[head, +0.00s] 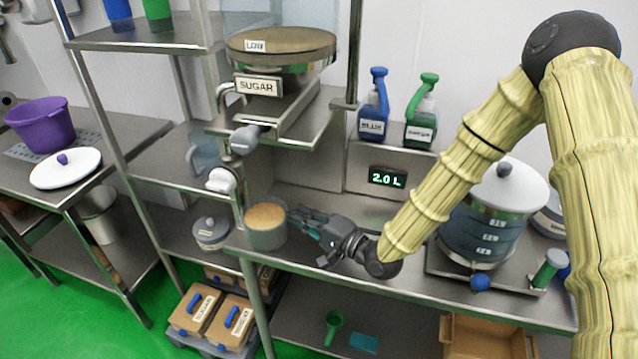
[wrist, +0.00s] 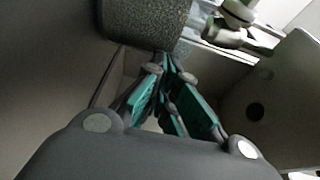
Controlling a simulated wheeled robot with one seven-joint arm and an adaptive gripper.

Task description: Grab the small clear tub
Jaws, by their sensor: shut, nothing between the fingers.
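A small clear-grey tub (head: 267,238) filled with light brown grains stands on the steel bench under the sugar dispenser, near the bench's left end. In the wrist view, a speckled grey rounded wall, apparently the tub (wrist: 150,22), is just beyond the fingertips. My gripper (head: 293,216) reaches in from the right, with its fingertips beside the tub's right side. It also shows in the wrist view (wrist: 168,62), its teal-padded fingers shut with nothing between them. I cannot tell whether the fingertips touch the tub.
The sugar dispenser (head: 280,50) and its spout hang above the tub. A display (head: 387,178) reads 2.0 L. A large white-lidded container (head: 485,225) stands to the right on the bench. A lidded grey pot (head: 211,232) sits on the lower left shelf. A shelf post stands close left.

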